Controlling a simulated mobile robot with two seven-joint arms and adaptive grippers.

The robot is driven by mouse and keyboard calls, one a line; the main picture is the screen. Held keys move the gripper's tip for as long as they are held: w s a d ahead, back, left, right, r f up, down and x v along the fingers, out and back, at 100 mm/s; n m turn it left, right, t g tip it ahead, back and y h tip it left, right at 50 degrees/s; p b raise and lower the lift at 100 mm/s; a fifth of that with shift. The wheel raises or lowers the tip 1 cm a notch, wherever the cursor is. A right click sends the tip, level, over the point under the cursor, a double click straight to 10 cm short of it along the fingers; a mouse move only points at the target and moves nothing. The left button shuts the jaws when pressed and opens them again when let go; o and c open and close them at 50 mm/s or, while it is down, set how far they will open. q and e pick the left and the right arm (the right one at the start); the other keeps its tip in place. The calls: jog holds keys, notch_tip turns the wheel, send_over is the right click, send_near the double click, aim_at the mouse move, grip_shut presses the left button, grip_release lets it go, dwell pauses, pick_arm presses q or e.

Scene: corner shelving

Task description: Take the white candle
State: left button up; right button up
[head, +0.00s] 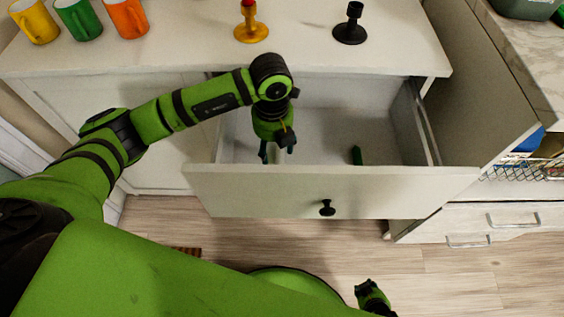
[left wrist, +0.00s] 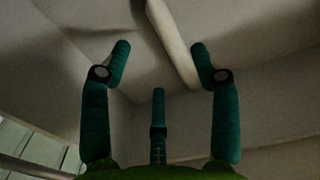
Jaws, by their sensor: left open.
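The white candle (left wrist: 174,42) shows in the left wrist view as a long pale stick lying in the drawer. Its near end reaches between the fingertips, and its far end runs out of the top of the picture. My left gripper (head: 277,152) is open and reaches down into the open drawer (head: 300,190); it also shows in the left wrist view (left wrist: 160,68), with fingers on both sides of the candle's near end and no clear contact. In the head view the gripper mostly hides the candle. What seems to be my right gripper (head: 372,294) shows small at the bottom.
On the cabinet top (head: 200,48) stand yellow, green and orange mugs, a yellow candle holder (head: 251,32) and a black one (head: 350,28). A wire basket (head: 530,168) is at right.

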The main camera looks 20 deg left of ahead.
aim_at(278, 159)
pick_arm(q)
jog(key=f, duration=0.5)
jog(key=shift+w+d+f, duration=0.1)
jog(key=shift+d+f, duration=0.05)
jog(key=shift+d, duration=0.2)
jog(key=c, duration=1.2)
